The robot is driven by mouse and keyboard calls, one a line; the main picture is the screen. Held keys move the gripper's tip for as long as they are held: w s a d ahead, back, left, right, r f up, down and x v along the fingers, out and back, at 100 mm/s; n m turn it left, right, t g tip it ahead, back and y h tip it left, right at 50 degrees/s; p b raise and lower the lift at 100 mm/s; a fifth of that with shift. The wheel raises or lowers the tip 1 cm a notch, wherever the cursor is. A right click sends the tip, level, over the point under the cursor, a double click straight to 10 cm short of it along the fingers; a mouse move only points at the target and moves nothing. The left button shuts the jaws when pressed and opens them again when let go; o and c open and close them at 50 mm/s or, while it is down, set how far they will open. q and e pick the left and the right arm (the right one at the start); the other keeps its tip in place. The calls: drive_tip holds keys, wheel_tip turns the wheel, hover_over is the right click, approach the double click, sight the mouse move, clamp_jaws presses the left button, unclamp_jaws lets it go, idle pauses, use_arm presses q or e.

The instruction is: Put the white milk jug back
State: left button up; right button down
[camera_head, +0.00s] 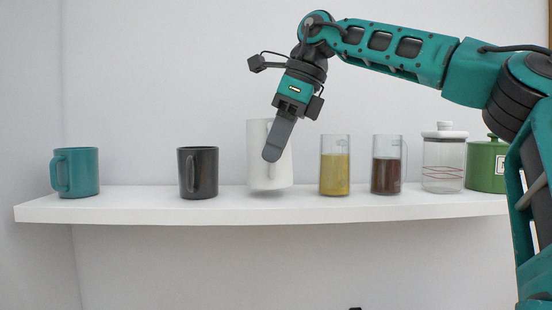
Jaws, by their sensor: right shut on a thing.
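The white milk jug (257,172) is in the middle of the view, upright, over the white shelf (150,208). A soft shadow lies below its base, and it looks to be slightly above the shelf surface. My right gripper (272,150) reaches down from above, in front of the jug, and is shut on it. The gripper finger covers part of the jug's front, and the exact grip on the handle is partly hidden. My left gripper is not in view.
Left of the jug stand a dark mug (198,173) and a teal mug (77,172). Close on the right are a glass with yellow liquid (335,172), a glass with dark red liquid (386,175), a lidded clear jar (443,165) and a green canister (484,165). Free shelf lies between the mugs.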

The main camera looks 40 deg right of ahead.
wheel_tip(320, 180, down, 2)
drive_tip(key=shift+f, duration=0.1)
drive_tip(key=c, duration=1.1)
unclamp_jaws()
drive_tip(key=shift+f, duration=0.25)
drive_tip(key=v, duration=1.3)
drive_tip(key=shift+s, duration=0.1)
drive_tip(key=shift+a, duration=0.1)
